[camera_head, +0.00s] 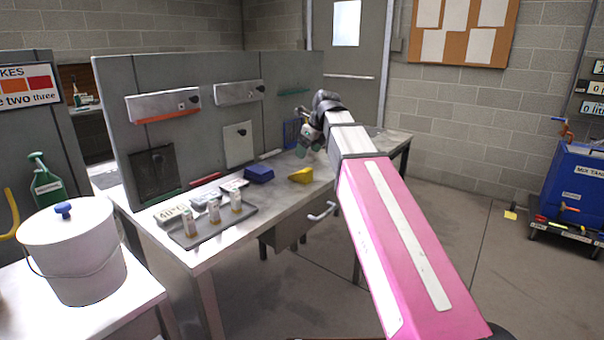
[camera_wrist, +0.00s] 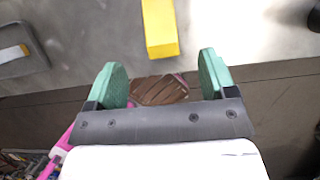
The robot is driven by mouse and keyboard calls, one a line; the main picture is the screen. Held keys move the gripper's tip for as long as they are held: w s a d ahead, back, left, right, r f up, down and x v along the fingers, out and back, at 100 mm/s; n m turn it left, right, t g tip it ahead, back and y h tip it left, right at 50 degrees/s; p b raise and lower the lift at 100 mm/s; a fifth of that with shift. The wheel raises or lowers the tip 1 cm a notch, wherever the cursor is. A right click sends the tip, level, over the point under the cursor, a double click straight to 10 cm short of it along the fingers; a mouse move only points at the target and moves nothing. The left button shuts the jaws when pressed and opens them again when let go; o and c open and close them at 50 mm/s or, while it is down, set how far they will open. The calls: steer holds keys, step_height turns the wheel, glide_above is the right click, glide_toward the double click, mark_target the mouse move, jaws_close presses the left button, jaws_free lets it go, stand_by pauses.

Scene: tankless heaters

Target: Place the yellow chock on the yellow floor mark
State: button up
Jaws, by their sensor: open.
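The yellow chock (camera_head: 301,175) lies on the grey workbench (camera_head: 285,205), close to its front edge and right of a blue block. It also shows in the wrist view (camera_wrist: 160,28), ahead of my gripper (camera_wrist: 160,76), in line with the gap between the fingers. In the head view my gripper (camera_head: 309,142) is above the bench, behind the chock. Its green fingers are apart, with nothing held between them. A small yellow patch (camera_head: 510,214) on the floor at the right, left of the blue cart, looks like the floor mark.
A blue block (camera_head: 259,174) sits left of the chock. A tray (camera_head: 190,238) with vials is at the bench's near end. Heater units hang on the grey panel (camera_head: 115,90) behind. The blue cart (camera_head: 575,190) stands at right. Floor between bench and cart is mostly clear.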

mark_target(300, 172)
steer(key=shift+x, duration=5.35)
steer(key=shift+s, duration=0.15)
steer(key=c, duration=1.1)
